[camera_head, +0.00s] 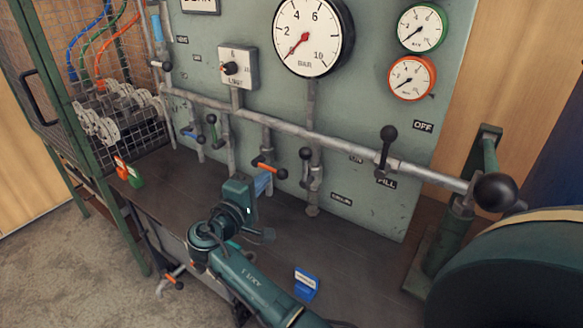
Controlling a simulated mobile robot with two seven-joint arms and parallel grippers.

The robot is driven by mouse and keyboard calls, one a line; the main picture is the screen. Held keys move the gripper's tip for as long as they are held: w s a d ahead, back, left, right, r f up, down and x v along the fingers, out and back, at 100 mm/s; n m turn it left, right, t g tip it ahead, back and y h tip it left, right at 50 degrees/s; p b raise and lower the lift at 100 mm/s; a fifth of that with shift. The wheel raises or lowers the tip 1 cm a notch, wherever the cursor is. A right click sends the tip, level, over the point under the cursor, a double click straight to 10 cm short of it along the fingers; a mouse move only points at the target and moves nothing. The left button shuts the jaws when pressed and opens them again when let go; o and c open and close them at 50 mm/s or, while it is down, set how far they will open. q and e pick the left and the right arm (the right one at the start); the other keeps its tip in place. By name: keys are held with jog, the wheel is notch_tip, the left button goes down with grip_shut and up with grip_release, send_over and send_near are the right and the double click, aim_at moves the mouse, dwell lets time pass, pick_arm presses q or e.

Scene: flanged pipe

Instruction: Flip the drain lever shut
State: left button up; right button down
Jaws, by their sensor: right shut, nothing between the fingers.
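Several valve levers sit on and below the grey pipe (330,142); I cannot tell for sure which is the drain lever. An orange-handled lever (268,168) is at the middle, and a black-knobbed lever (306,165) stands upright to its right. A larger black-knobbed lever (387,145) stands on the pipe further right, between the OFF and FILL labels. A red-handled lever (174,275) is low at the bench front. My right gripper (265,184) is shut and empty, just below the orange-handled lever; contact is unclear. My left gripper is not in view.
The green panel (370,215) carries a large gauge (306,36) and smaller gauges. A wire cage (110,100) stands left. Red and green tags (135,178) and a blue tag (305,284) are on the dark bench (345,250). A green round body (520,275) fills the lower right.

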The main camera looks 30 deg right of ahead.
aim_at(306, 167)
pick_arm(q)
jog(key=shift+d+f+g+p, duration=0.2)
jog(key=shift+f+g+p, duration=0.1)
jog(key=shift+p, duration=0.1)
pick_arm(e)
jog(key=w+d, duration=0.1)
jog(key=d, duration=0.8)
jog(key=shift+d, duration=0.25)
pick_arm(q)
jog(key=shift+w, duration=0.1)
pick_arm(e)
jog(key=shift+f, duration=0.1)
